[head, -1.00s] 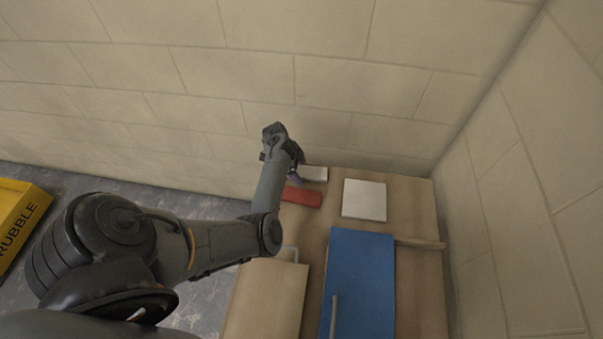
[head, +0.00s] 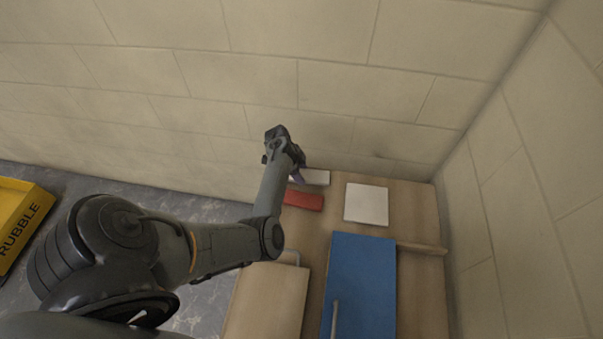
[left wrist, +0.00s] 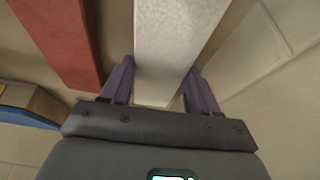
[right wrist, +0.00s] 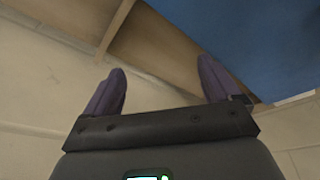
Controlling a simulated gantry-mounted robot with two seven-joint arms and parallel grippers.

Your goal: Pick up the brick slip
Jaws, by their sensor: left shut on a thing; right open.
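A flat red bar (head: 303,200), brick-coloured, lies on the wooden table near its far left corner. A whitish bar (head: 317,177) lies just beyond it by the wall. My left gripper (head: 297,177) reaches down at the whitish bar's left end, which it partly hides. In the left wrist view, the whitish bar (left wrist: 175,45) runs between the purple fingers of my left gripper (left wrist: 160,82), which is shut on it. The red bar (left wrist: 60,38) lies apart, to the left. My right gripper (right wrist: 160,85) is open and empty; it is not visible in the head view.
A white square tile (head: 366,203) and a blue board (head: 365,285) with a handle lie on the table (head: 420,290). A pale wooden board (head: 265,300) lies front left. A yellow RUBBLE tub (head: 22,222) stands far left. Walls close the back and right.

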